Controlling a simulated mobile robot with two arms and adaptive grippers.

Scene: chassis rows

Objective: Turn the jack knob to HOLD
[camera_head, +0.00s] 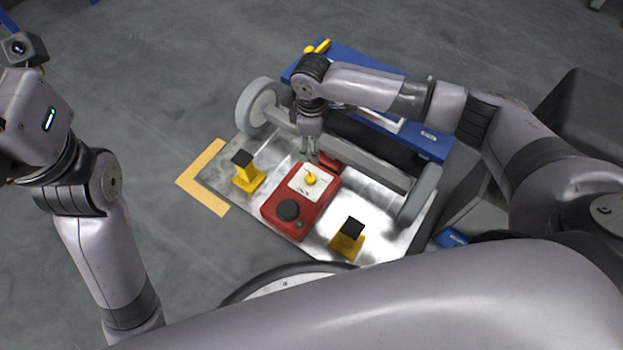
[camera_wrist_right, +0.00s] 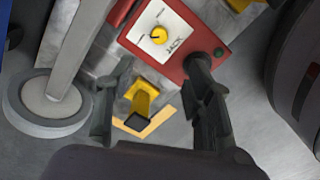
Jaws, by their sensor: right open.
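The jack is a red box (camera_head: 279,215) on a shiny metal plate in the head view. Its white panel carries a round yellow knob (camera_head: 310,179) with a dark pointer line. In the right wrist view the knob (camera_wrist_right: 158,35) sits on the panel marked JACK, beyond my fingertips; the other panel lettering is too small to read. My right gripper (camera_head: 311,155) hangs just behind the knob in the head view, apart from it. Its two fingers (camera_wrist_right: 158,75) are spread and empty in the wrist view. My left arm is at the left; its gripper fingers are out of view.
Yellow posts with black tops (camera_head: 248,172) (camera_head: 347,238) stand on either side. A grey axle with wheels (camera_head: 261,107) and a blue frame (camera_head: 433,147) lie behind. The floor at left is clear.

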